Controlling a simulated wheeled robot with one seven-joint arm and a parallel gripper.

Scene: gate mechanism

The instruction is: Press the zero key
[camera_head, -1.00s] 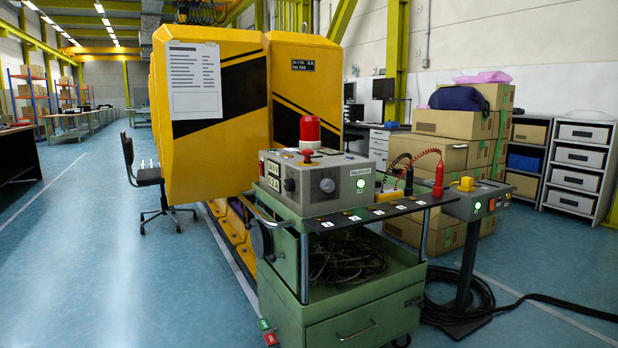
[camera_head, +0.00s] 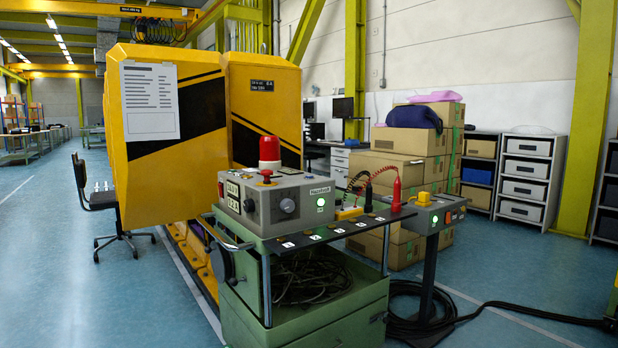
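I cannot make out a key marked zero. A grey control box (camera_head: 290,207) stands on the green cart, with a dark knob, a lit green button (camera_head: 320,202) and a red mushroom button (camera_head: 265,176). Its left face carries small white displays (camera_head: 233,190) that are too small to read. A smaller grey panel (camera_head: 420,216) on a post at the right has a green light, a yellow block and orange and dark buttons. Small white tags (camera_head: 313,237) line the dark shelf of the cart; their marks are unreadable. My gripper is not in view.
The green cart (camera_head: 280,330) holds coiled cables. A large yellow gate body (camera_head: 190,170) stands behind it. A black chair (camera_head: 100,200) is at the left. Stacked cartons (camera_head: 400,165) and shelves (camera_head: 525,170) stand behind. A black cable (camera_head: 480,312) crosses the floor at right.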

